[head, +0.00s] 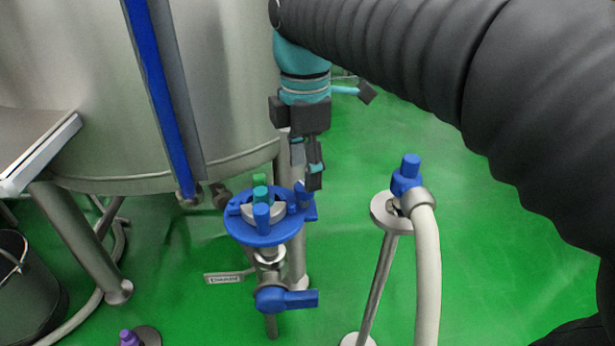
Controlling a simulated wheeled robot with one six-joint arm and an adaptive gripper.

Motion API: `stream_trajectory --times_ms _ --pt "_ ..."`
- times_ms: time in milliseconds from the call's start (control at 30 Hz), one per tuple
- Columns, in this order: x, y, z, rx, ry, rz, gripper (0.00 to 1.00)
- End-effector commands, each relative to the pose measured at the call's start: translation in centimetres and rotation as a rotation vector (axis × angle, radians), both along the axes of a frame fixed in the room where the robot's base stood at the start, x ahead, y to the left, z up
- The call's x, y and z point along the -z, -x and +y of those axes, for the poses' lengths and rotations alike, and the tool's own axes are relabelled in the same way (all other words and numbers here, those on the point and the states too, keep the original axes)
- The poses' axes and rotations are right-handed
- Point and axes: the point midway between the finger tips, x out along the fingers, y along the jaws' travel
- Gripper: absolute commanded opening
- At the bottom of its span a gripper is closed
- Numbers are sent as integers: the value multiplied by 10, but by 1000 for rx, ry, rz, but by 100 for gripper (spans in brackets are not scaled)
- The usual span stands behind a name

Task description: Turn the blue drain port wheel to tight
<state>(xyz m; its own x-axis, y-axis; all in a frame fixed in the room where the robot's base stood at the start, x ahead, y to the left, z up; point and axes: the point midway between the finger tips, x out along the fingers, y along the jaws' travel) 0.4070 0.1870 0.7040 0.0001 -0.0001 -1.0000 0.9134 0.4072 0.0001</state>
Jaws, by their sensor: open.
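The blue drain port wheel (262,238) is in the middle of the head view, below the steel tank. It lies roughly flat, with upright blue, teal and green pegs on it. My gripper (309,180) points down at the wheel's right back edge, by a blue block on the rim. It is open. One dark finger overlaps the rim in the picture; I cannot tell whether it touches. The far side of the gripper is partly hidden.
A blue lever valve (285,299) and a small label plate (224,278) are below the wheel. A stand with a blue-capped hose (427,270) is at right. The tank (215,90) with its legs fills the upper left. Green floor (390,130) is clear behind.

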Motion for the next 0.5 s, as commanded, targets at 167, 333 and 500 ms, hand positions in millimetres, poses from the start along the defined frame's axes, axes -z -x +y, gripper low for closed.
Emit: stream_trajectory --times_ms 167,333,500 --pt "23 0 0 0 0 1 59" --pt "30 0 0 0 0 0 59" --pt "30 0 0 0 0 0 59"
